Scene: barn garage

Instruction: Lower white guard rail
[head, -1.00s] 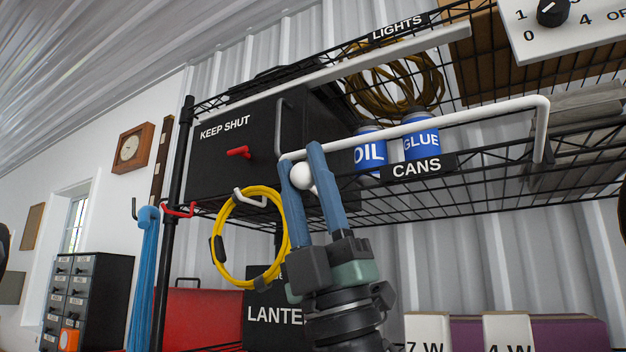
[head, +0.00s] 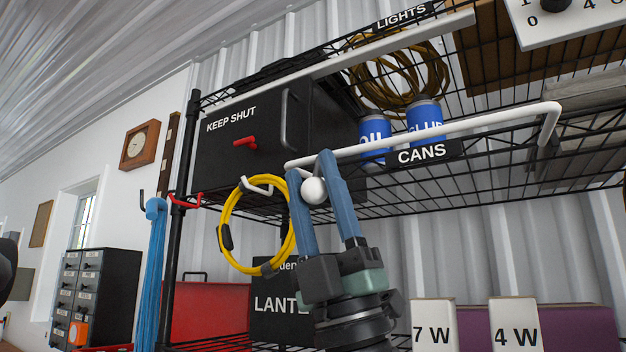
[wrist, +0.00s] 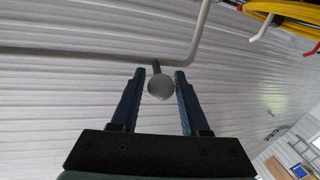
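The white guard rail (head: 450,130) runs across the front of the upper wire shelf, above the CANS label, with a bent arm at its right end. It crosses in front of the blue OIL can (head: 375,150) and GLUE can (head: 424,119). A round white knob (head: 314,190) sits at its left end. My gripper (head: 312,172) is around this knob, fingers apart on either side. In the wrist view the knob (wrist: 160,87) lies between the fingertips (wrist: 160,74), with narrow gaps visible. The rail (wrist: 90,52) passes just beyond the tips.
A black KEEP SHUT box (head: 240,140) with a red handle is left of the rail. A yellow cable coil (head: 228,225) hangs on a white hook close left of my gripper. A red hook (head: 187,201) and blue strands (head: 152,265) are further left. White 7 W and 4 W cards stand below right.

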